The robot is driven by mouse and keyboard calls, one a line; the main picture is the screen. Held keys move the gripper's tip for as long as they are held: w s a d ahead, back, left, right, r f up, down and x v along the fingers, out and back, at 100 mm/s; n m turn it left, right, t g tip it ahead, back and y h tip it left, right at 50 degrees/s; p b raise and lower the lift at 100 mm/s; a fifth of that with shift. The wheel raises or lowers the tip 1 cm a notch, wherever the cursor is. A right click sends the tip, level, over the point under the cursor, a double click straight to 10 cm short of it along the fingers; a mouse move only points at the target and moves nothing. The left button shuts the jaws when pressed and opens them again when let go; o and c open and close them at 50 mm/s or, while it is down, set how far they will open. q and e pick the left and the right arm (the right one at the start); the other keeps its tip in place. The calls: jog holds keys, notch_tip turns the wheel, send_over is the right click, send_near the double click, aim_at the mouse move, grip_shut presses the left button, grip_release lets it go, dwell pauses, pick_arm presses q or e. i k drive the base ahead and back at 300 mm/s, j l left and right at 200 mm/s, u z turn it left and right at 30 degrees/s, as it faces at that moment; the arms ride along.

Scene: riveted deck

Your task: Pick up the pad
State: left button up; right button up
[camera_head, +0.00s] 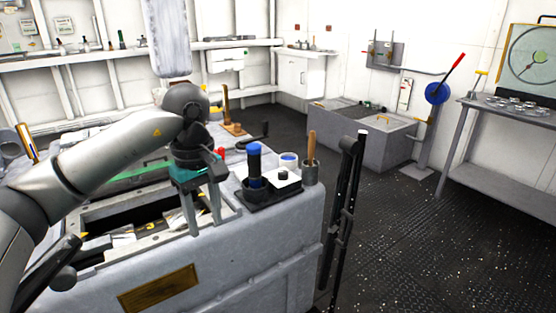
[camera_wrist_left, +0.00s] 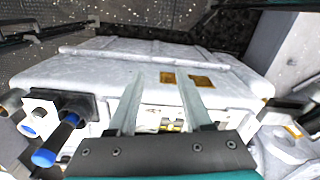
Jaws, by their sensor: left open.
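I cannot single out the pad with certainty. In the head view, an open recess in the grey chest's top holds several small white, dark and yellow pieces (camera_head: 150,228), partly hidden by its rim and my arm. My left gripper (camera_head: 204,226) points down at the recess's right end, fingers apart, with nothing seen held. In the left wrist view my left gripper (camera_wrist_left: 160,78) is open, and white and yellow pieces (camera_wrist_left: 167,125) show between the fingers. My right gripper is not in view.
A blue-topped cylinder (camera_head: 254,164) stands on the black tray (camera_head: 262,195). A grey cup with a wooden handle (camera_head: 311,172) stands at the chest's right corner. A black upright post (camera_head: 343,200) is beside the chest. The dark floor (camera_head: 410,225) to the right is clear.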

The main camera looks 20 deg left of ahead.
aim_at(241, 173)
jog(key=i+j+z, duration=0.2)
jog(key=j, duration=0.15)
jog(key=i+j+z, duration=0.2)
jog(key=j, duration=0.2)
jog(key=i+j+z, duration=0.2)
jog(key=j, duration=0.2)
jog(key=i+j+u, duration=0.1)
jog(key=i+j, duration=0.2)
jog(key=j, duration=0.2)
